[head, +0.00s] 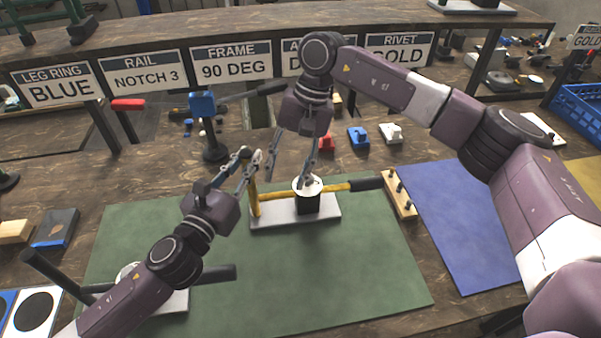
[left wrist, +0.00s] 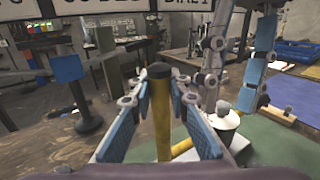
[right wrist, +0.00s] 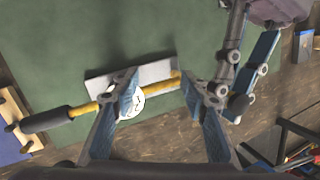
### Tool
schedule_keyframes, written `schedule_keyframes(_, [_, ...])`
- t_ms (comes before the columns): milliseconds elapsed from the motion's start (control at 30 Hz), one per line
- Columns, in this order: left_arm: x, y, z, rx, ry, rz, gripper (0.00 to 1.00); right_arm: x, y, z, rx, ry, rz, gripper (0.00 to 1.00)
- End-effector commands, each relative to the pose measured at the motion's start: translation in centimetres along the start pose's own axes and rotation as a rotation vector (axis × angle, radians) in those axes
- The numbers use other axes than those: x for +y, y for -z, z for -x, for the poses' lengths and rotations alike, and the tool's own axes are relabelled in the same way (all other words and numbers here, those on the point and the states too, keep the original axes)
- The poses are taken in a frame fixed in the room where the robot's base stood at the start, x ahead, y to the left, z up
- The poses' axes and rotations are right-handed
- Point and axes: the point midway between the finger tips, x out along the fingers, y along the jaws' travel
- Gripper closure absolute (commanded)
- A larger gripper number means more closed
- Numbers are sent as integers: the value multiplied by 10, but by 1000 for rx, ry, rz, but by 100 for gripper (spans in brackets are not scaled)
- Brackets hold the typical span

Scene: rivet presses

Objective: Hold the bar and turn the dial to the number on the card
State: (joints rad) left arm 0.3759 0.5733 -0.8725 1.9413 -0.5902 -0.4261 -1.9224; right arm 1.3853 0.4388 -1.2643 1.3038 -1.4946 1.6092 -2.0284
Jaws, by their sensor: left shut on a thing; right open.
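A jig on a pale plate (head: 272,220) has an upright yellow bar (head: 255,200) at its left and a level yellow bar (head: 335,188) ending in a black handle. A black dial (head: 308,204) with a marked white top stands on the plate. My left gripper (head: 250,165) is shut on the upright bar; in the left wrist view this bar (left wrist: 161,130) is between the fingers. My right gripper (head: 291,180) is open just above the dial. In the right wrist view the dial's white top (right wrist: 134,103) lies by one finger; its marks are too small to read.
Cards behind include "RAIL NOTCH 3" (head: 142,73) and "FRAME 90 DEG" (head: 231,62); one is partly hidden by my right arm. A blue-topped stand (head: 203,104) is behind my left gripper. A pegged wooden block (head: 402,196) is beside the black handle.

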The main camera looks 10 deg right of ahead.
Motion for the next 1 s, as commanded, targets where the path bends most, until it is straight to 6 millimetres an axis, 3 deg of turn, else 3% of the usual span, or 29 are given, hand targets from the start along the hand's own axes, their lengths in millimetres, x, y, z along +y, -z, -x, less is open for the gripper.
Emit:
schedule_keyframes(33, [0,0,0,1,-1,0,100,-2,-8,-12,-43,50,-86,59])
schedule_keyframes(200, [1,0,0,1,-1,0,100,-7,-25,-32,-181,196,-415,59])
schedule_keyframes(533, [1,0,0,1,-1,0,100,-3,-45,-53,-529,403,-1107,59])
schedule_keyframes(767, [0,0,0,1,-1,0,100,-20,-62,-54,-928,505,-1598,59])
schedule_keyframes(1000, [0,0,0,1,-1,0,100,-31,-70,-37,-1512,491,-2067,59])
